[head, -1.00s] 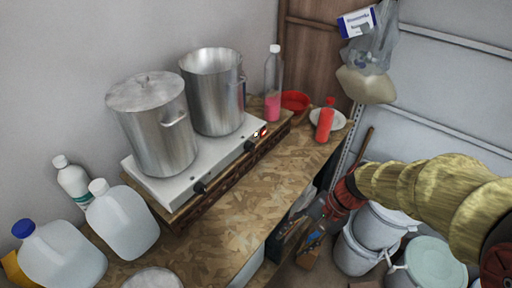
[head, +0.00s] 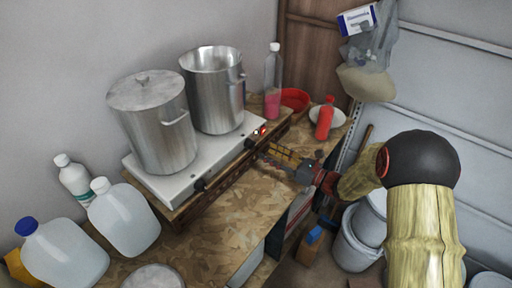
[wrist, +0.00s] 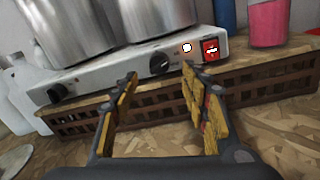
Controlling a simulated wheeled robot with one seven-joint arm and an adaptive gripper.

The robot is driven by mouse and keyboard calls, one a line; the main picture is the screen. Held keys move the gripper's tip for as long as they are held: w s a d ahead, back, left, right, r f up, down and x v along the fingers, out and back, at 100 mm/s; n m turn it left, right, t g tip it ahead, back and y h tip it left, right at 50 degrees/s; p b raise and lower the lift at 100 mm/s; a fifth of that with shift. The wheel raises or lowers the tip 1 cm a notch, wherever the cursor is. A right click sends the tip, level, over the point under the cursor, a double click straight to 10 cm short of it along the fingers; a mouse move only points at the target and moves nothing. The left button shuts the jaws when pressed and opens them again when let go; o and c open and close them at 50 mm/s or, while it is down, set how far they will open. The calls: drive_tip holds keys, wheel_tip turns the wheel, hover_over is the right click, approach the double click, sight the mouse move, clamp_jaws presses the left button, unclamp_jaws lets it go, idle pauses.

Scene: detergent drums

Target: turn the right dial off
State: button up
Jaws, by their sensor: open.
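The right dial (wrist: 159,63) is a black knob on the front of the white hot plate (wrist: 100,82). A light pointer line shows on it, tilted; I cannot tell its setting. In the head view the right dial (head: 249,144) sits at the hot plate's right front. My gripper (head: 272,150) is just in front of it, over the wooden crate's edge. In the wrist view my gripper (wrist: 160,74) is open and empty, its yellow-padded fingers on either side of the dial, apparently short of it. The left dial (wrist: 56,93) is farther left.
A red switch (wrist: 210,47) and a white light are right of the dial. Two steel pots, one lidded (head: 150,120) and one open (head: 214,95), stand on the hot plate. A bottle with pink liquid (head: 272,85) and a red bottle (head: 325,118) stand beyond. The board in front is mostly clear.

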sight(254, 146)
drive_tip(key=x, duration=0.6)
drive_tip(key=shift+w+a, duration=0.2)
drive_tip(key=shift+a, duration=0.1)
drive_tip(key=shift+c, duration=1)
drive_tip(key=c, duration=1)
